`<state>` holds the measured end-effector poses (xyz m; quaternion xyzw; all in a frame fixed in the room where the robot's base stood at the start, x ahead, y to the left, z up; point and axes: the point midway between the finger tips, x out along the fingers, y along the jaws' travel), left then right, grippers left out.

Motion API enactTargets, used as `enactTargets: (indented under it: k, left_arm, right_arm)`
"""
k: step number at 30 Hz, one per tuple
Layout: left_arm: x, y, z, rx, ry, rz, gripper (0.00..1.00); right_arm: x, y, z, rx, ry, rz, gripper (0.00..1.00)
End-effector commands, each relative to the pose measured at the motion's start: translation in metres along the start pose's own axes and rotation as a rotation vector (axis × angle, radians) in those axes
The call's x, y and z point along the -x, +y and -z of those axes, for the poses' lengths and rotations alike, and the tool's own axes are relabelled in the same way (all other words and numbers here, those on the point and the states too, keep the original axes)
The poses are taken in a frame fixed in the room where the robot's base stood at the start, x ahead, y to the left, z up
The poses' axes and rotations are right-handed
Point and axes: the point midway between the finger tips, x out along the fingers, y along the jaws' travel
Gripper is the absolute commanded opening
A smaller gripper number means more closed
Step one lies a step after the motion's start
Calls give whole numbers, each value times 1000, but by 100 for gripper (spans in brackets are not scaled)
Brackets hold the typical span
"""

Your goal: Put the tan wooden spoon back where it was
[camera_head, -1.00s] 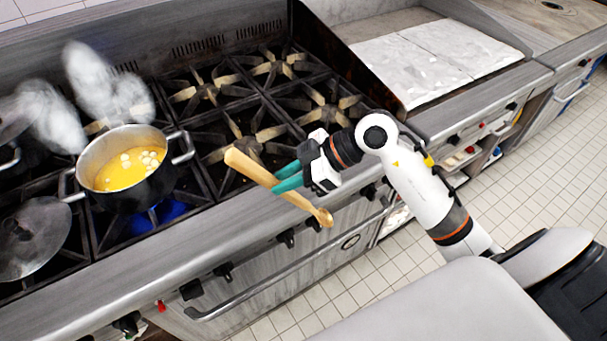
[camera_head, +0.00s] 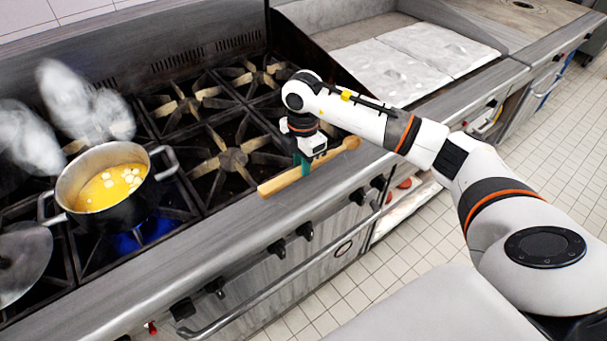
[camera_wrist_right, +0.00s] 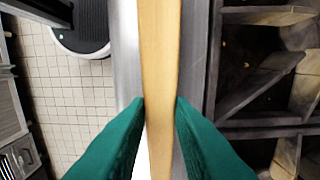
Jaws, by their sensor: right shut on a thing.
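The tan wooden spoon (camera_head: 284,181) is at the stove's front ledge in the head view, lengthwise along it, its bowl end to the right and its handle end to the left. My right gripper (camera_head: 303,165) points down at it and is shut on its handle. In the right wrist view the spoon (camera_wrist_right: 160,60) runs between the two green fingertips (camera_wrist_right: 161,104), which touch both sides. I cannot tell whether the spoon touches the ledge. My left gripper is not in view.
A pot of yellow soup (camera_head: 108,190) steams over a blue flame at the left. Bare burner grates (camera_head: 232,160) are behind the spoon. The front ledge (camera_head: 200,240) is clear to the left. A griddle (camera_head: 400,60) stands at the back right.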

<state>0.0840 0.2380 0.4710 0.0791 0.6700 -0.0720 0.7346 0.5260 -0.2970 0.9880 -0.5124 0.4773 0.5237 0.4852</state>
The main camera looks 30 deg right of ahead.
Motion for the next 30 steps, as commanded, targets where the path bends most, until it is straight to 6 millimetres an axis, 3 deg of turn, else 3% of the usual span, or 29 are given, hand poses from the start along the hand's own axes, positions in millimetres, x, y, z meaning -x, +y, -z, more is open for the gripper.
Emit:
enactTargets:
  k: [13,21,22,25,30]
  left_arm:
    - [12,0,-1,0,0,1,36]
    - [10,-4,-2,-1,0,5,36]
    - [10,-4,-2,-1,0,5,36]
    - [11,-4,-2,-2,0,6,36]
    - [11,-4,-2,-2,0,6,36]
  right_arm:
    - [-47,0,0,0,-2,1,0]
    - [-50,-1,0,1,-3,3,0]
    - [-50,-1,0,1,-3,3,24]
    - [-49,-1,0,1,-3,3,40]
    - [-49,-1,0,0,-3,3,42]
